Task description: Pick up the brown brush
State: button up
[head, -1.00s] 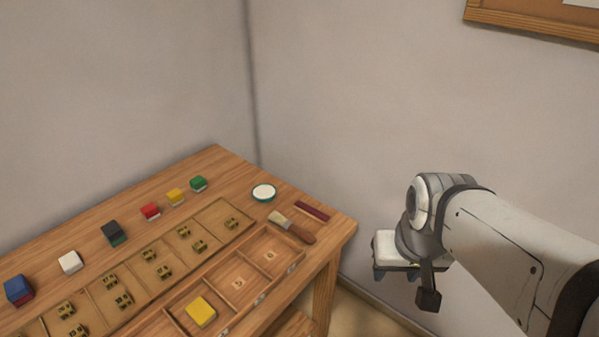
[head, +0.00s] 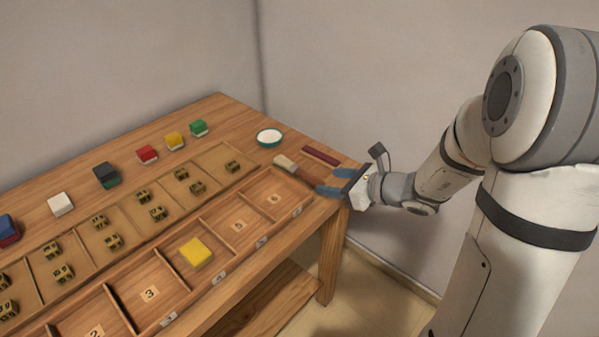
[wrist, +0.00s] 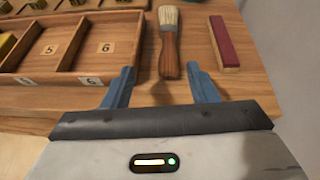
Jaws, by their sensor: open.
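The brown brush (wrist: 168,52) lies on the table with its pale bristles pointing away from me and its handle end towards my gripper. In the head view its bristles (head: 285,163) show, while the handle is partly hidden by my fingers. My gripper (wrist: 161,88) is open, with blue fingertips on either side of the line of the handle. In the wrist view the handle end lies just ahead of and between the fingertips, with no clear contact. In the head view my gripper (head: 333,182) is at the table's right edge.
A dark red bar (wrist: 224,42) lies right of the brush. A round white-and-green dish (head: 270,138) stands behind it. The numbered wooden tray (head: 252,199) is to the left, with a yellow block (head: 195,252) in one compartment. Coloured blocks line the back.

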aim_at(311, 176)
jog(key=shift+w+d+f+m, duration=0.1)
jog(key=shift+w+f+m, duration=0.25)
jog(key=shift+w+m, duration=0.05)
jog(key=shift+w+a+f+t, duration=0.2)
jog(key=shift+w+t, duration=0.1)
jog(key=shift+t, duration=0.1)
jog(key=b+x, duration=0.1)
jog(key=x, duration=0.5)
jog(key=shift+w+a+f, duration=0.15)
jog(key=shift+w+a, duration=0.1)
jog(key=shift+a, duration=0.05)
jog(key=shift+c, duration=0.4)
jog(key=c, duration=1)
notch_tip(311, 176, up, 10)
jog(key=p, duration=0.2)
